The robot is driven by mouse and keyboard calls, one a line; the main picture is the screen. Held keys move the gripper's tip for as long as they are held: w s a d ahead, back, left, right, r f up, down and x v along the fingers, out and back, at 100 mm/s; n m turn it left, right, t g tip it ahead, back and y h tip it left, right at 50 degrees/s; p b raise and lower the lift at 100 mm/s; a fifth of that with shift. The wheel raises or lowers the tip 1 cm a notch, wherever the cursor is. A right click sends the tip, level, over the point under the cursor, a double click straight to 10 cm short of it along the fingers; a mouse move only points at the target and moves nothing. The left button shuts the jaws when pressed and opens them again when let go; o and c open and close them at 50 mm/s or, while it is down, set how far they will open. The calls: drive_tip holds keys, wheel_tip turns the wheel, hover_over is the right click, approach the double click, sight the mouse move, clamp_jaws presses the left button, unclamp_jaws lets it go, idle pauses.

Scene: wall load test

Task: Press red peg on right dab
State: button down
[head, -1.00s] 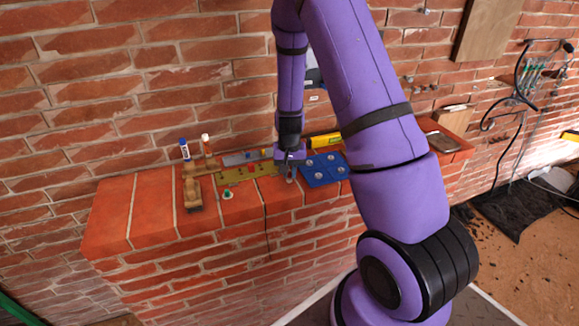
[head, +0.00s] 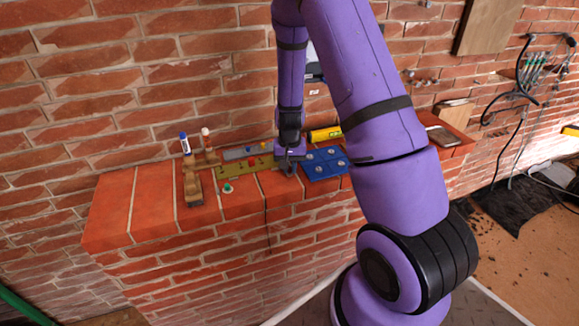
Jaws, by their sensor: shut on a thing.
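My gripper (head: 290,168) points down over the brick ledge, at the left edge of the blue plate (head: 311,176). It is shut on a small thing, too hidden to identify. The blue plate bears several pale round spots; I cannot tell whether one is the right dab. A small red piece (head: 251,162) stands on the olive strip (head: 232,172) left of my gripper. I cannot tell whether it is the red peg.
A wooden block piece (head: 193,188), a blue-capped tube (head: 185,143) and a red-topped tube (head: 206,137) stand at the left. A green button on a pale disc (head: 228,188) lies in front. A yellow level (head: 325,134) lies behind the blue plate.

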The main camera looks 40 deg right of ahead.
drive_tip(key=shift+f, duration=0.55)
idle(1.4)
idle(0.3)
drive_tip(key=c, duration=0.8)
unclamp_jaws()
drive_tip(key=shift+r, duration=0.1)
drive_tip(key=shift+r, duration=2.95)
